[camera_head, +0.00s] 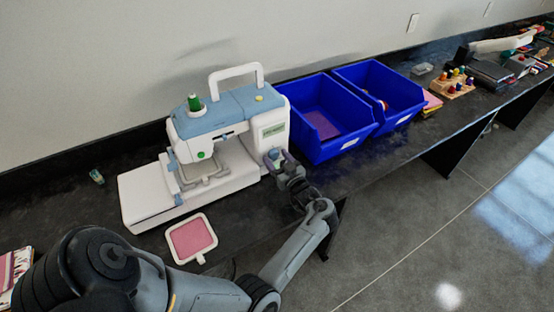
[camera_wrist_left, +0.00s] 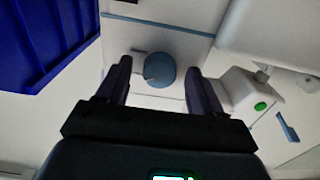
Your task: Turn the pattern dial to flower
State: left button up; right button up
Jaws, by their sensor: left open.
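A white and blue embroidery machine (camera_head: 226,125) stands on the black bench against the wall. Its blue round pattern dial (camera_wrist_left: 160,70) sits on a white face, with a light pointer mark on it. My left gripper (camera_head: 278,158) is at the right-hand end of the machine in the head view. In the left wrist view, the gripper (camera_wrist_left: 157,82) is open, with one finger on each side of the dial and visible gaps. The dial's pattern symbols are too small to read. My right gripper is not in view.
Two blue bins (camera_head: 322,146) stand just right of the machine, close to the left gripper; one also shows in the left wrist view (camera_wrist_left: 45,40). A pink framed hoop (camera_head: 191,239) lies on the bench in front.

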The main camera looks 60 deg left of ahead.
pick_arm(q)
jog(key=c, duration=1)
jog(key=shift+r+m+p, duration=0.15)
jog(key=shift+m+p, duration=0.75)
jog(key=shift+p, duration=0.15)
jog(key=shift+c, duration=0.2)
jog(key=m+p, duration=0.2)
jog(key=m, duration=0.1)
jog(key=shift+m+p, duration=0.3)
jog(key=shift+p, duration=0.05)
jog(key=m+p, duration=0.2)
jog(key=m, duration=0.2)
jog(key=shift+s+m+p, duration=0.1)
jog(key=shift+m+p, duration=0.5)
jog(key=shift+m, duration=0.6)
jog(key=o, duration=1)
jog(key=shift+o, duration=0.2)
